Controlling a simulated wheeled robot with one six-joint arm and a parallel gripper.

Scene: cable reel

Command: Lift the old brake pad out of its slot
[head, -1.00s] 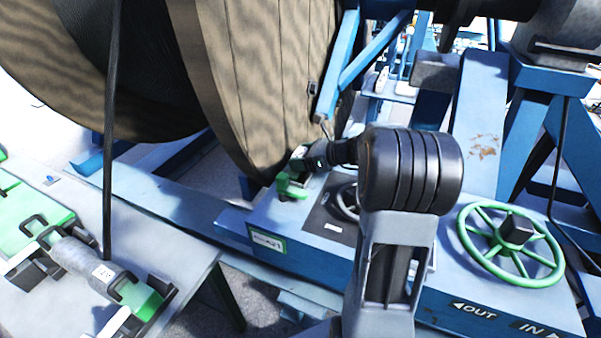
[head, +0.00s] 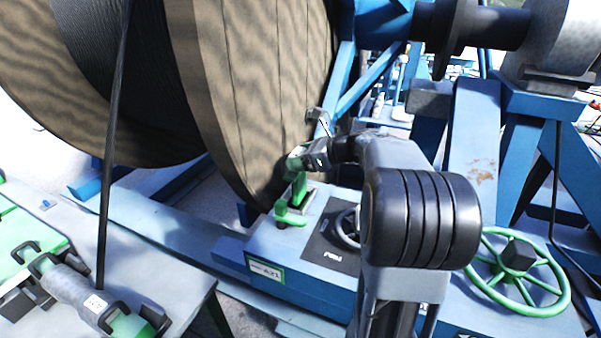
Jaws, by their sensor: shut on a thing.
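The old brake pad (head: 299,187) shows as a narrow green upright piece below my gripper, beside the wooden reel flange. My gripper (head: 298,160) is shut on its upper end. The pad stands upright above its slot (head: 291,216), a low green holder on the grey top of the blue housing. Its lower end meets the dark opening there, and I cannot tell whether it is clear of it. My fingers partly hide the top of the pad.
The large wooden cable reel (head: 235,90) rises close on the left of my gripper. A green handwheel (head: 515,270) stands at the right, and a dark handwheel (head: 347,228) is beside my arm. A bench (head: 165,285) with a grey cylinder in clamps (head: 75,285) is at lower left.

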